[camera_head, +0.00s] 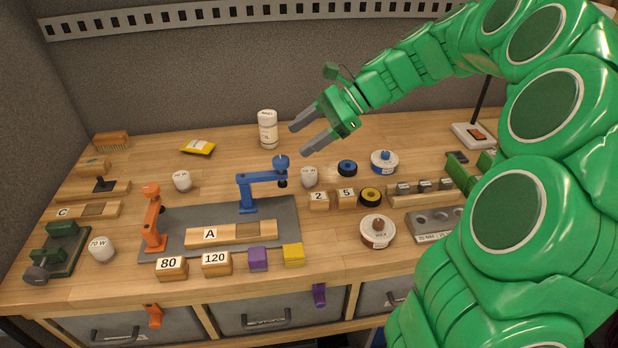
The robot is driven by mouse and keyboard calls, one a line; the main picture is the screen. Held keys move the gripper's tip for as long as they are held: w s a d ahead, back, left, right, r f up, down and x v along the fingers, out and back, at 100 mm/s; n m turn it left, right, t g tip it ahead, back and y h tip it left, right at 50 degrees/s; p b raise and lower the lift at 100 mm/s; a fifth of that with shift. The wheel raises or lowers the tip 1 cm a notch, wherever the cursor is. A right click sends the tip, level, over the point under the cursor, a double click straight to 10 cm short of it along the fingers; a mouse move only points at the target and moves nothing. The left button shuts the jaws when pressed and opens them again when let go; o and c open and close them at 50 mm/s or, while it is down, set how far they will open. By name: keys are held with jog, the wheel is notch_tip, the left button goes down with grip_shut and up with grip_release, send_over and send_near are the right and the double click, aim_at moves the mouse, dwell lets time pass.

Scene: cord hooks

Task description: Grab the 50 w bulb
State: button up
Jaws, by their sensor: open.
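Three small white bulbs stand on the wooden bench. One bulb (309,177) is right of the blue arm-shaped fixture, and its label is too small to read surely. Another bulb (181,181) is at the left middle, its label also unclear. The third bulb (101,249) is at the front left and appears marked 70 W. I cannot tell for certain which is the 50 W bulb. My gripper (299,140) is open and empty, its two grey fingers pointing left. In the picture it appears above the bulb beside the blue fixture, apart from it.
A white bottle (268,132) stands just left of my fingers. The blue fixture (247,190) and orange fixture (153,220) rise from a grey mat (280,238). Tape rolls, spools (377,230) and numbered blocks (319,201) crowd the right middle. The back-centre bench is fairly clear.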

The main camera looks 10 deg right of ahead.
jog(key=w+d+f+m+t+y, duration=0.25)
jog(key=w+d+m, duration=0.45)
jog(key=w, duration=0.4)
send_near(303, 176)
jog(key=shift+w+a+f+n+t, duration=0.3)
jog(key=shift+w+a+f, duration=0.4)
jog(key=shift+a+f, duration=0.3)
jog(key=shift+d+f, duration=0.1)
jog(key=shift+f, duration=0.4)
jog(key=shift+w+x, duration=0.2)
jog(key=shift+x, duration=3.65)
jog(key=c, duration=0.8)
jog(key=shift+o, duration=0.2)
jog(key=shift+r, duration=0.25)
